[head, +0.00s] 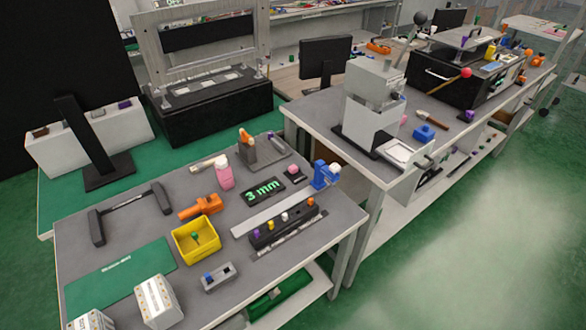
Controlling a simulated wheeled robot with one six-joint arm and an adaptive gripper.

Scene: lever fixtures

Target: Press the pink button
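A small pink knob that looks like a pink button (293,169) sits at the back of the grey table, right of a black display (263,191) with green "3 mm" digits. A blue fixture (325,174) stands just right of it. Its details are too small to make out. A black bar (283,230) in front carries purple, yellow, white and orange knobs. A pink and white bottle-like object (224,173) stands left of the display. My gripper is not in view.
A yellow bin (196,240), an orange tool (200,207) and a grey two-button box (219,277) stand on the grey table (330,226). A second bench with a white lever machine (373,110) adjoins at the right. Open green floor (480,240) lies at the lower right.

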